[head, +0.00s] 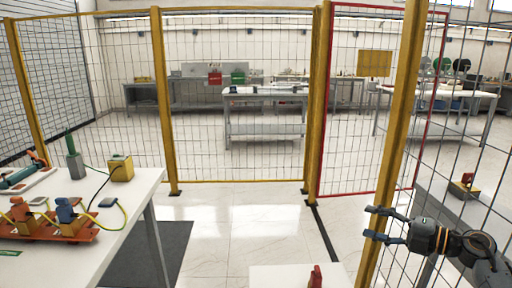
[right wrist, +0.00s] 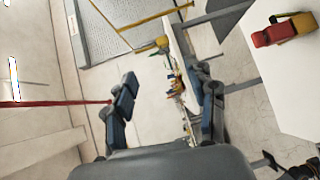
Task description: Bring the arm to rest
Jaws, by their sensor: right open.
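My right gripper (head: 372,222) reaches in from the lower right of the head view. Its dark fingers are apart, with nothing between them, and they point left in front of a yellow fence post. In the right wrist view the two fingers of the right gripper (right wrist: 162,92) are spread wide, with floor and distant furniture showing between them. My left arm and gripper are not in view.
A white table (head: 112,222) at left bears an orange fixture (head: 45,228) and a yellow box (head: 121,168). A red piece (head: 315,277) stands on a low white surface at the bottom. Yellow-framed mesh fencing closes the back. Floor in the middle is clear.

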